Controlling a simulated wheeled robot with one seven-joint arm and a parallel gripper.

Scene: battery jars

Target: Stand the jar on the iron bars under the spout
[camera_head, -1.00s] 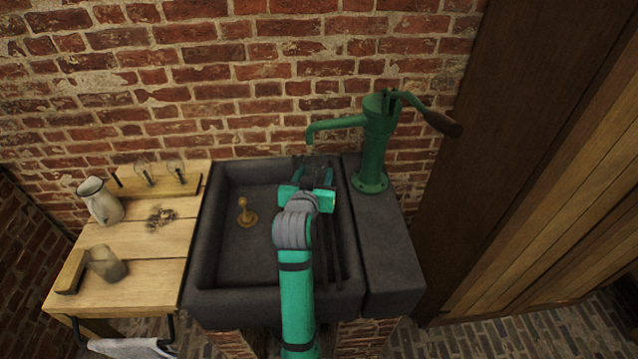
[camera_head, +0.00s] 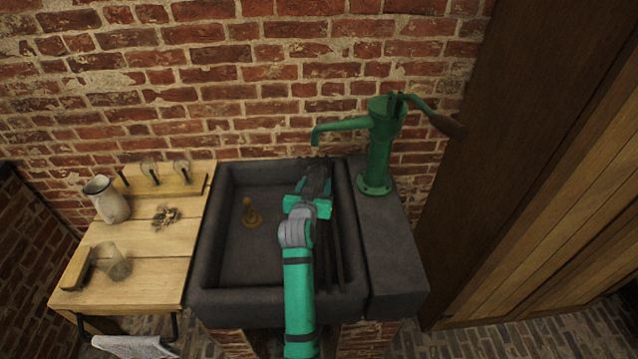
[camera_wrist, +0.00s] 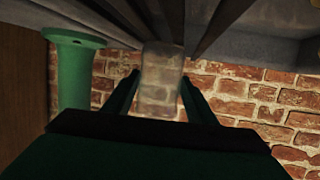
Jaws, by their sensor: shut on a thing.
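The clear glass jar (camera_wrist: 161,78) is between the fingers of my gripper (camera_wrist: 158,97) in the wrist view. My gripper is shut on it. In the head view my gripper (camera_head: 318,176) is over the back right of the sink, below the green pump's spout (camera_head: 343,125), and the hand hides the jar. The dark iron bars (camera_head: 337,250) run front to back along the sink's right side. In the wrist view the bars (camera_wrist: 139,18) lie just beyond the jar's end. I cannot tell whether the jar touches them.
The dark stone sink (camera_head: 207,255) has a brass plug (camera_head: 252,216) inside. The green pump (camera_head: 378,155) stands on the right ledge. A wooden board (camera_head: 150,285) at left holds a jug (camera_head: 108,200) and another glass (camera_head: 118,266). The brick wall is close behind.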

